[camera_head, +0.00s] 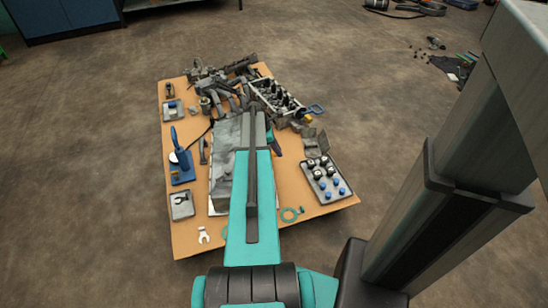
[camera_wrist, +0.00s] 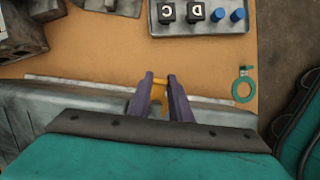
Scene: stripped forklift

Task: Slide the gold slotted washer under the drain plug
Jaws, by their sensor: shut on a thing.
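In the wrist view my gripper (camera_wrist: 160,78) has its two purple fingers closed on a gold piece (camera_wrist: 158,90), which I take to be the slotted washer. Only parts of it show between the fingers, and its slot cannot be made out. The fingers are over the edge of a grey metal part (camera_wrist: 60,95); whether they touch it I cannot tell. I cannot make out the drain plug in either view.
A tray (camera_head: 338,193) with lettered dark blocks and blue pegs lies at the right of the tan board (camera_head: 200,240). A teal ring (camera_wrist: 243,90) lies right of my gripper. A blue press (camera_head: 180,162), a wrench tray (camera_head: 181,205) and engine parts (camera_head: 278,98) surround the grey part.

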